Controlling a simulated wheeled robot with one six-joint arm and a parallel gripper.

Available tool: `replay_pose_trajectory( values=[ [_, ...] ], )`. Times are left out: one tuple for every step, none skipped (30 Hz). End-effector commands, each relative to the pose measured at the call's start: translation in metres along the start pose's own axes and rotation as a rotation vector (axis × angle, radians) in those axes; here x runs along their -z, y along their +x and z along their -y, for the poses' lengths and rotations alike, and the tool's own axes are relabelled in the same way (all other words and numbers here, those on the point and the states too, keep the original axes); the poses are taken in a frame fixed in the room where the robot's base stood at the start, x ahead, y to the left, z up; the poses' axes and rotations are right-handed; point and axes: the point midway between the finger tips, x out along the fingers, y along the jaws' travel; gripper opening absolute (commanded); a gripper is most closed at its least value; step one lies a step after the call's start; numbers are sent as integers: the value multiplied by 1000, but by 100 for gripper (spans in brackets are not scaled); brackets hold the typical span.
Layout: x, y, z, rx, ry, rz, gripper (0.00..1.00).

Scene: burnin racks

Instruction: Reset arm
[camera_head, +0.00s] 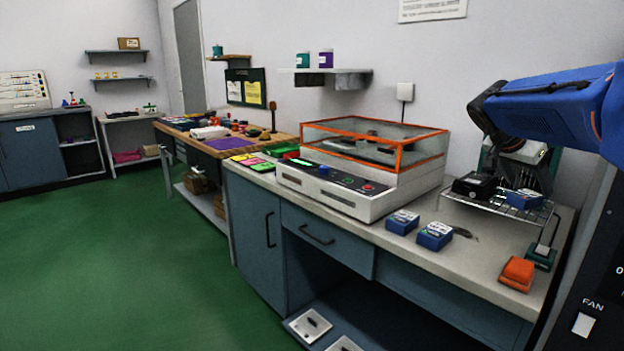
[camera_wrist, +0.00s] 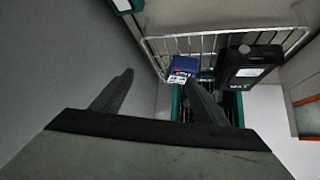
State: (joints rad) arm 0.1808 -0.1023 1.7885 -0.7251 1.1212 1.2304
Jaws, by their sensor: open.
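My blue arm (camera_head: 560,105) reaches in from the right in the head view, above the right end of the bench. In the wrist view my gripper (camera_wrist: 159,76) is open, its two dark fingers apart with nothing between them. A wire rack (camera_wrist: 152,45) lies beyond the fingers. On it are a blue box (camera_wrist: 184,64) with a label, close to the right fingertip in the picture, and a black box (camera_wrist: 248,66) further right. In the head view the wire rack (camera_head: 478,204) holds the black box (camera_head: 475,187) and the blue box (camera_head: 523,199). I cannot tell the gap between fingers and rack.
Two blue boxes (camera_head: 402,222) (camera_head: 434,236) sit on the bench left of the rack. An orange block (camera_head: 517,272) is near the front edge. A machine with an orange-framed clear lid (camera_head: 398,158) stands to the left. Green floor (camera_head: 120,260) is clear at left.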

Motion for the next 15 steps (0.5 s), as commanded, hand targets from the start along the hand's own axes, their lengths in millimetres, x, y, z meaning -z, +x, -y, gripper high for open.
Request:
replay_pose_trajectory(
  values=[
    [-5, -3, -3, 6, -12, 6, 67],
    [-8, -4, -4, 9, -20, 11, 67],
    [-12, -5, -6, 14, -31, 18, 67],
    [-15, -6, -7, 17, -40, 22, 67],
    [-18, -8, -9, 22, -51, 27, 67],
    [-23, -10, -12, 28, -64, 34, 67],
    [-27, -11, -13, 33, -74, 40, 67],
    [-32, -13, -16, 38, -87, 47, 67],
    [-38, -15, -18, 46, -104, 55, 67],
    [-43, -18, -21, 53, -117, 62, 67],
    [-49, -19, -23, 60, -133, 70, 67],
    [-56, -22, -27, 71, -153, 79, 67],
    [-62, -24, -30, 79, -169, 87, 67],
    [-69, -26, -33, 89, -188, 96, 67],
    [-78, -30, -37, 102, -213, 107, 67]
  ],
)
